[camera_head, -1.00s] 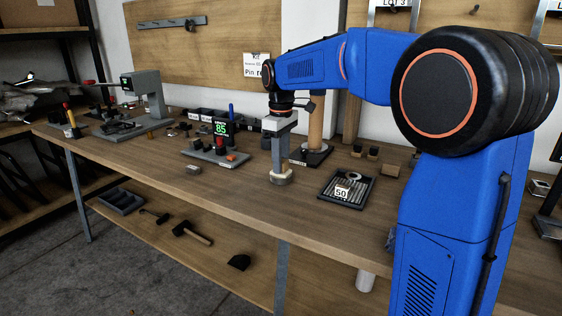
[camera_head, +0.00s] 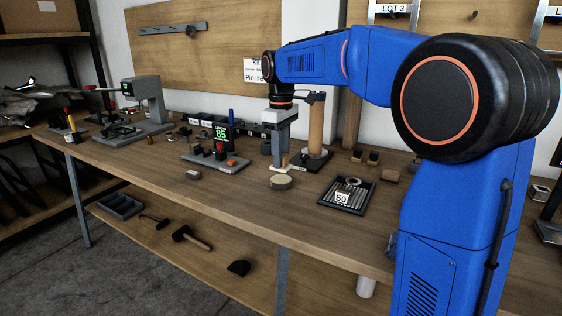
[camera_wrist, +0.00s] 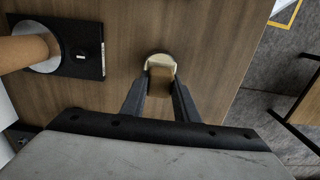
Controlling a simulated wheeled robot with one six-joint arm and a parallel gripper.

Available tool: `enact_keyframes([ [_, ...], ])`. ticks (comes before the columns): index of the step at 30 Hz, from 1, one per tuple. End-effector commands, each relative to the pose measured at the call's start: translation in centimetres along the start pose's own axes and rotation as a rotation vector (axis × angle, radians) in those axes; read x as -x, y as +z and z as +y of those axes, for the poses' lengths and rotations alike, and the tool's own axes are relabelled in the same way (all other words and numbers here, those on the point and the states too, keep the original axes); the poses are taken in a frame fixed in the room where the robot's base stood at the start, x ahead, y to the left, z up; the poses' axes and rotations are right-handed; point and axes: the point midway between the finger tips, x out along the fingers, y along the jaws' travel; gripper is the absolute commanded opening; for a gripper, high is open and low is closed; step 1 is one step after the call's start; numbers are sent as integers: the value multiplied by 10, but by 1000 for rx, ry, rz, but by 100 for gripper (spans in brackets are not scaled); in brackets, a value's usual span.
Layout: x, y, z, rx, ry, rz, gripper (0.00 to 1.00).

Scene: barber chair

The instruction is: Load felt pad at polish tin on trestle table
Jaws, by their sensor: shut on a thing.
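My gripper (camera_head: 276,160) is over the trestle table (camera_head: 240,205), pointing down. In the wrist view, its two dark fingers (camera_wrist: 161,90) are shut on the felt pad, a brown block (camera_wrist: 160,80) with a cream edge at its far end. In the head view only a small pale part of the pad shows at the fingertips. The polish tin (camera_head: 281,182) is a low round tin with a pale top. It stands on the table just in front of the gripper. In the wrist view the tin (camera_wrist: 158,55) is partly hidden behind the pad.
A dark stand with a wooden post (camera_head: 314,130) is close behind the gripper. A ribbed tray (camera_head: 347,194) marked 50 lies to the right. A device reading 85 (camera_head: 220,134) stands to the left. Bare tabletop lies in front of the tin.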

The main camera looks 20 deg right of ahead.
Motion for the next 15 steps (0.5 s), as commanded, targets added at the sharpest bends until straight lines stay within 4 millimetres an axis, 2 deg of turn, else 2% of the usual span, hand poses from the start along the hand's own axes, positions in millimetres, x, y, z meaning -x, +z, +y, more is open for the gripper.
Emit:
enact_keyframes([
  [15,31,0,0,0,1,1,10],
])
